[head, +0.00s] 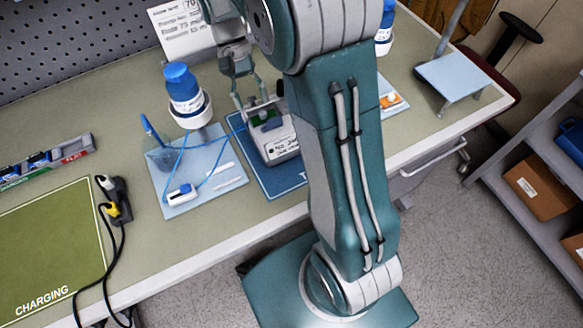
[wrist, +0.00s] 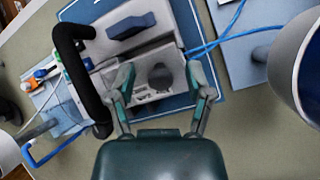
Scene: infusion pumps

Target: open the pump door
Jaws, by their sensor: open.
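The pump (head: 278,146), a small pale grey box, stands on a dark blue mat (head: 285,182) on the bench. In the head view my arm hides its right side. My gripper (head: 260,104) is above its far end, pointing down. In the wrist view my gripper (wrist: 160,84) has its fingers spread and nothing is held. The pump (wrist: 150,52) lies between and beyond the fingertips, with a dark round knob (wrist: 160,77) between them and a dark blue raised bar (wrist: 130,26) farther up. I cannot tell whether the fingers touch the pump, nor the door's state.
A blue-capped bottle (head: 185,92) stands left of the pump. A light blue tray (head: 174,209) holds a blue-tubed item. A charging mat (head: 50,245) lies at the left. Bare bench lies around the front edge.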

